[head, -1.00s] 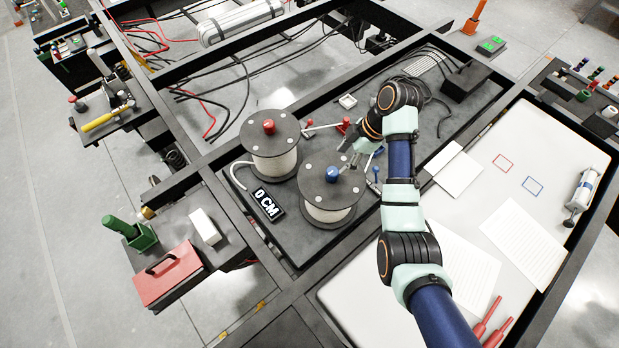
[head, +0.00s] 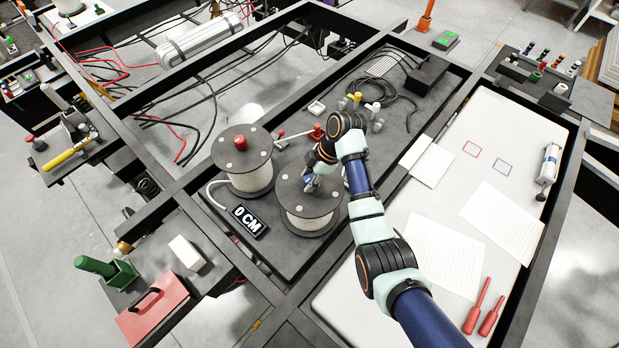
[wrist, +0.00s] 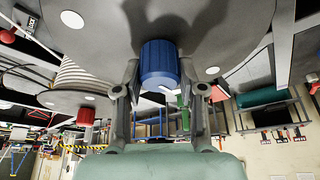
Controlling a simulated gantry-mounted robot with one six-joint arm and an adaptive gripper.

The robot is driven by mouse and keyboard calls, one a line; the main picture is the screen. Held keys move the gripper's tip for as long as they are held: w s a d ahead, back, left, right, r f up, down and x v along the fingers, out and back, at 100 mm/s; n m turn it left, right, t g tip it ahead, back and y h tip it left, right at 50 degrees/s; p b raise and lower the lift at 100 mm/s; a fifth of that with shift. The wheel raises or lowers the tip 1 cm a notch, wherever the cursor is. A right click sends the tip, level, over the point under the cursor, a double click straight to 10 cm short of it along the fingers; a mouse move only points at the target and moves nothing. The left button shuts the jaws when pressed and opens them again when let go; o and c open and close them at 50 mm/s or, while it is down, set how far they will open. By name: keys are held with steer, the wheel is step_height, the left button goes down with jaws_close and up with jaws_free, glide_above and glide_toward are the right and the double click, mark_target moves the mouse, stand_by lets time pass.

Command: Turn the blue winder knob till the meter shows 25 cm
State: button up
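The blue winder knob (wrist: 160,66) sits on top of the front cable reel (head: 310,218). In the wrist view my gripper (wrist: 160,72) has one finger on each side of the knob. Narrow gaps seem to show between the fingers and the knob, so it looks open around it. In the head view my gripper (head: 311,180) is over this reel and hides most of the knob. The meter (head: 248,221) beside the reels reads 0 CM.
A second reel with a red knob (head: 240,143) stands close to the left. A red-tipped lever (head: 317,132) and loose black cable lie behind. The white board with paper sheets (head: 440,240) is on the right.

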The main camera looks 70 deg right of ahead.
steer(key=c, duration=0.5)
steer(key=shift+c, duration=0.2)
steer(key=shift+r+m+p, duration=0.1)
steer(key=shift+m+p, duration=0.2)
steer(key=shift+p, duration=0.15)
